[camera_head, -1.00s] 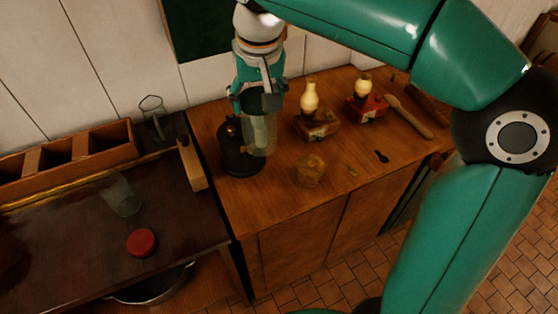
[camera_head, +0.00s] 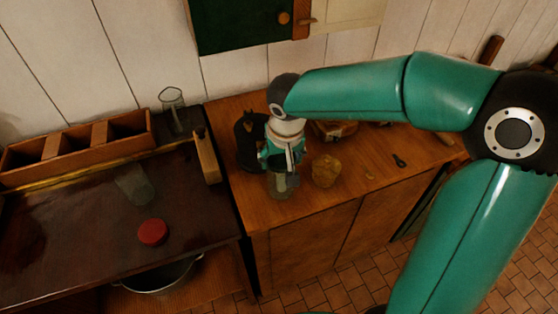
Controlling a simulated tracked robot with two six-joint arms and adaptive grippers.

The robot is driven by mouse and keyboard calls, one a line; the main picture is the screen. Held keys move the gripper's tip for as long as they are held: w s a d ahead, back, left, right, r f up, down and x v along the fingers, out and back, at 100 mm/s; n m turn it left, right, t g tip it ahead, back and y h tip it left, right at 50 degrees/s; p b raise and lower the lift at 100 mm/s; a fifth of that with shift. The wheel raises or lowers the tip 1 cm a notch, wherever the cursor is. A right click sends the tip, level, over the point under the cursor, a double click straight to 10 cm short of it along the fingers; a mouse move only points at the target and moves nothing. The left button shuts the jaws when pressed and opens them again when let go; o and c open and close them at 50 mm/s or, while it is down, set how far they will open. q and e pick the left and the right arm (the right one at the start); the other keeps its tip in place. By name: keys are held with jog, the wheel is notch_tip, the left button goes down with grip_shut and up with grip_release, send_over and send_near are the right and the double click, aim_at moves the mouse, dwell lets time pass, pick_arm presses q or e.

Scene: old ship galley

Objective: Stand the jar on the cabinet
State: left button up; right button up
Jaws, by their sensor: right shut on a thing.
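My right gripper (camera_head: 281,166) is shut on a clear glass jar (camera_head: 283,187) and points down. The jar is upright over the left front part of the wooden cabinet (camera_head: 300,208). Its base is at or very close to the cabinet top; I cannot tell whether it touches. The gripper hides the upper part of the jar. My left gripper is not in view.
A dark lamp-like object (camera_head: 247,142) stands close behind the jar, and an amber lump (camera_head: 326,171) sits to its right. My arm hides most of the things farther back. A dark table (camera_head: 70,235) at left bears a red lid (camera_head: 153,232) and a glass (camera_head: 135,187).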

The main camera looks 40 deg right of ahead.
jog(key=shift+f, duration=0.4)
jog(key=shift+f, duration=0.1)
jog(key=o, duration=1.8)
jog(key=v, duration=1.2)
